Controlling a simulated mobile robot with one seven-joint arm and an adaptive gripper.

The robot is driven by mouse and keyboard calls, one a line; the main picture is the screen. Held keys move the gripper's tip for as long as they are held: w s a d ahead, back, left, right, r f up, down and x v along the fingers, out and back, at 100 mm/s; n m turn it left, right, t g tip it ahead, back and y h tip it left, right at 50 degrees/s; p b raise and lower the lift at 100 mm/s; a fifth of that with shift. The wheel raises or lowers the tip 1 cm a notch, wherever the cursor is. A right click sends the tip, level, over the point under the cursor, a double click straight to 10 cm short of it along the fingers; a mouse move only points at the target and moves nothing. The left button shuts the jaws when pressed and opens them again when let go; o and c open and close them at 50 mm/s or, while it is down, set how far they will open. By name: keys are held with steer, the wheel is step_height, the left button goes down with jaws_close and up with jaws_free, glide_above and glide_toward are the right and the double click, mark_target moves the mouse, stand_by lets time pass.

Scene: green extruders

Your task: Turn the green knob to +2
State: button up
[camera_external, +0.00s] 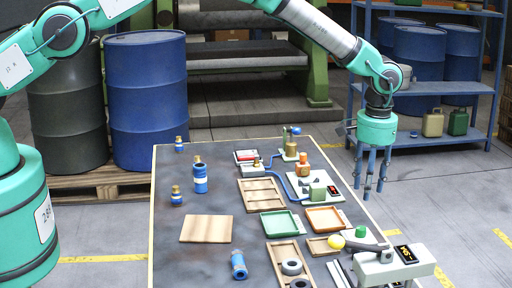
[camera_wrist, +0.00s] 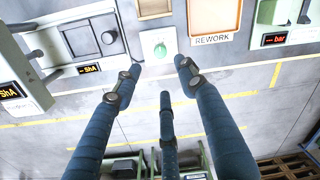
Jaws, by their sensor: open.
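The green knob (camera_external: 360,232) sits on a small pale plate at the right side of the table. In the wrist view the knob (camera_wrist: 159,49) is at top centre, round and green with a pale mark across it. The mark's setting is too small to read. My gripper (camera_external: 373,188) hangs fingers down, near the table's right edge, above and apart from the knob. In the wrist view its three blue fingers (camera_wrist: 160,80) are spread, with nothing between them. The knob lies beyond the fingertips, untouched.
A lever device with a yellow ball (camera_external: 337,243) and a display box (camera_external: 393,265) stands close to the knob. An orange tray (camera_external: 325,218) lies behind it; the wrist view shows a REWORK label (camera_wrist: 213,39). A blue shelf (camera_external: 440,88) stands behind. Floor right of the table is clear.

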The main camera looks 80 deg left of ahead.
mark_target(361, 228)
steer(key=f, duration=1.2)
steer(key=shift+s+a+f, duration=0.15)
steer(key=shift+a, duration=0.05)
jaws_close()
